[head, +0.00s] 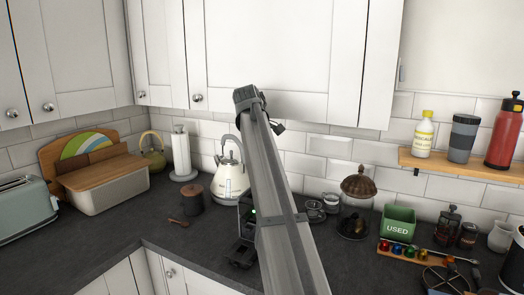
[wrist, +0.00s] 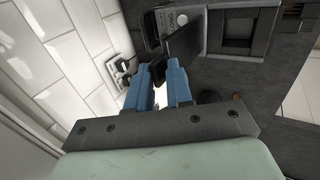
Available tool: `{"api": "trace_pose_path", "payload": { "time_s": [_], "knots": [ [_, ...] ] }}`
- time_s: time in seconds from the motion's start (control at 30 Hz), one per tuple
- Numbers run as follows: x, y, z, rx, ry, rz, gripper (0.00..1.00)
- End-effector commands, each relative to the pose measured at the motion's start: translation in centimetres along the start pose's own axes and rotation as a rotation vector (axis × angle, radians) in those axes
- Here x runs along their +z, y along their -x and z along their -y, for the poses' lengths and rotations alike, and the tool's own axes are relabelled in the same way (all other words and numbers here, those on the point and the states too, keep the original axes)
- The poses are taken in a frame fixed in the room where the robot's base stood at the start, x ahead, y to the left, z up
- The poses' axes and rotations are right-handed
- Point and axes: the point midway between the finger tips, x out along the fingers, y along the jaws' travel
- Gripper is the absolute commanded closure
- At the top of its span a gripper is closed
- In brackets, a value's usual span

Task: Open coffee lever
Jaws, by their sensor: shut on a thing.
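The coffee machine (head: 243,250) is black and stands on the worktop, mostly hidden behind my arm in the head view. In the wrist view the dark machine body (wrist: 275,32) fills the upper right. Its black lever (wrist: 184,38) reaches down between the blue fingertips. My gripper (wrist: 160,72) is shut on the lever, with one finger on each side. My gripper is not clearly seen in the head view. How far the lever is raised is hard to tell.
A glass jar (head: 356,215) and a green box (head: 398,223) stand to the right. Wall cupboards (head: 280,60) hang above. The front left worktop is clear.

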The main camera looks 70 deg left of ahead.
Motion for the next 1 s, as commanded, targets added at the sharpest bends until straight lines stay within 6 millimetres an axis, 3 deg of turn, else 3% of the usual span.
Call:
{"api": "trace_pose_path", "payload": {
  "time_s": [0.33, 0.37, 0.5, 0.77, 1.0],
  "knots": [
    [0.2, -0.3, 0.0, 0.000, -0.001, 0.004, 1.00],
    [0.2, -0.3, 0.0, 0.000, -0.001, 0.004, 0.78],
    [0.2, -0.3, 0.0, -0.001, -0.001, 0.003, 0.67],
    [0.1, 0.0, 0.0, -0.001, 0.000, 0.002, 0.67],
    [0.0, 2.7, 0.0, 0.001, 0.000, 0.000, 0.67]
  ]
}}
